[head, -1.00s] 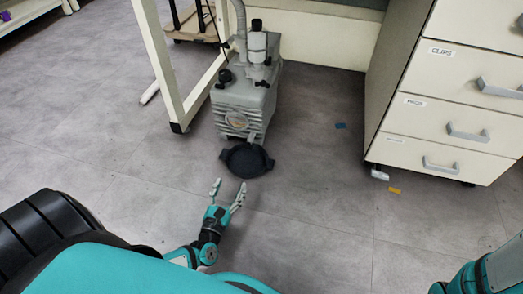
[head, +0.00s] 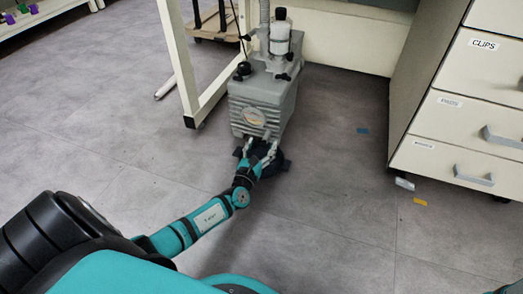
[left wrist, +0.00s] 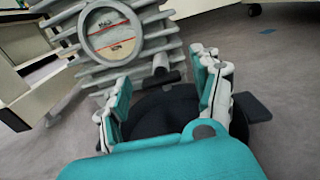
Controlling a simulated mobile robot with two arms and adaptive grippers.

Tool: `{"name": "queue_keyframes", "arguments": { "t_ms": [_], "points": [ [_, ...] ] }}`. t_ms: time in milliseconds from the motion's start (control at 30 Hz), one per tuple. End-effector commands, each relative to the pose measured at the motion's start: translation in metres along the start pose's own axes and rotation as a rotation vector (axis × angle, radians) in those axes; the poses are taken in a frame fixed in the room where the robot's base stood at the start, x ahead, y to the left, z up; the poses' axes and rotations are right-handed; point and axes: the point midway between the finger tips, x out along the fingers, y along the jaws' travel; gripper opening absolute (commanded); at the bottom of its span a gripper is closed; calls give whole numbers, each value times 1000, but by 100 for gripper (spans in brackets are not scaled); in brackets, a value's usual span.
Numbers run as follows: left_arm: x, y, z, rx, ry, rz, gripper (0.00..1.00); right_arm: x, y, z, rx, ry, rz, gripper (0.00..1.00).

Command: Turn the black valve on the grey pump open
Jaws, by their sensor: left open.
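The grey pump (head: 262,93) stands on the floor beside a white frame leg. Its ribbed front fills the upper left of the left wrist view (left wrist: 154,35), around a round sight glass (left wrist: 112,32). A small black valve (left wrist: 160,79) sticks out low on this front. My gripper hides it in the head view. My left gripper (head: 260,145) is open at the pump's lower front. In the left wrist view its fingers (left wrist: 160,68) stand to either side of the valve, apparently without closing on it. My right gripper is not in view.
A black pan (head: 282,164) lies on the floor under my left gripper, in front of the pump. A black knob (head: 243,68) and a bottle-like filter (head: 280,38) sit on top of the pump.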

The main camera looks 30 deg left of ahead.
Motion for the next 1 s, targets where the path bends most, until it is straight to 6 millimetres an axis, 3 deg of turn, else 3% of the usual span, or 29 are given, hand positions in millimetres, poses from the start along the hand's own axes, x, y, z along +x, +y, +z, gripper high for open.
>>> {"name": "queue_keyframes", "arguments": {
  "t_ms": [300,733,1000],
  "points": [
    [3,0,0,0,1,0,65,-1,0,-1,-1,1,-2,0],
    [2,0,0,0,1,0,9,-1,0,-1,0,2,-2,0],
    [2,0,0,-29,1,-1,9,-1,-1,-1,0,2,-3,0]
  ]
}}
